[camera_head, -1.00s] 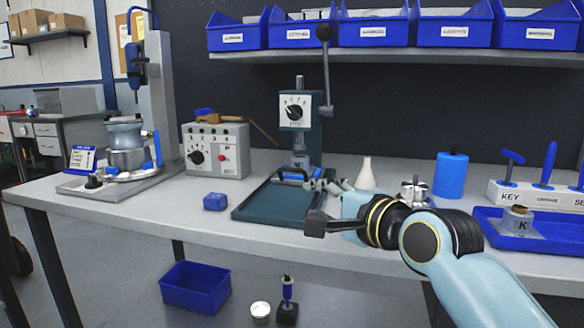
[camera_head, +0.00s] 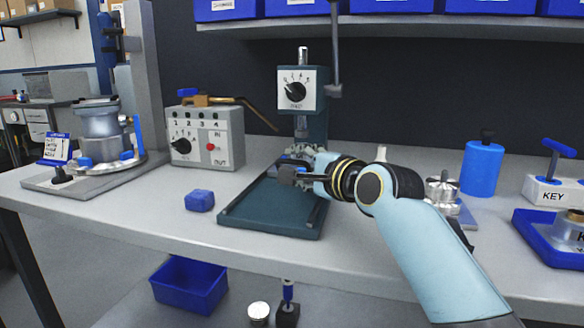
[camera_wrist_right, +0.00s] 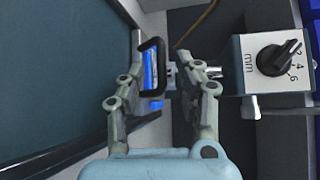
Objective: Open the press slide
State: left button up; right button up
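The press (camera_head: 304,110) stands at the back middle of the bench, with a dial and a long lever. Its dark green slide (camera_head: 270,210) lies flat in front of it. In the right wrist view a black bow-shaped handle (camera_wrist_right: 160,58) shows beside the dark slide panel (camera_wrist_right: 60,75). My right gripper (camera_head: 292,172) is at the rear of the slide, by the press column, and hides the handle in the head view. In the wrist view the right gripper's fingers (camera_wrist_right: 164,80) are apart, with the handle between them. I cannot tell whether they touch it. My left gripper is not in view.
A blue block (camera_head: 199,200) lies left of the slide. A grey control box (camera_head: 207,137) stands behind it. A white cone (camera_head: 380,153), a metal knobbed part (camera_head: 443,190) and a blue bottle (camera_head: 482,167) stand to the right. Blue bins hang above. The front left bench is clear.

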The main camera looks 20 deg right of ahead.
aim_at(294, 164)
jog(key=shift+x, duration=1.2)
jog(key=shift+w+a, duration=0.1)
jog(key=shift+w, duration=0.35)
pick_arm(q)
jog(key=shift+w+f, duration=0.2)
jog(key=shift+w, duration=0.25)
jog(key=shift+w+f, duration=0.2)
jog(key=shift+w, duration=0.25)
pick_arm(e)
jog(key=shift+c, duration=0.2)
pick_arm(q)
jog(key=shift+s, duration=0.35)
pick_arm(e)
grip_shut()
jog(key=shift+f, duration=0.1)
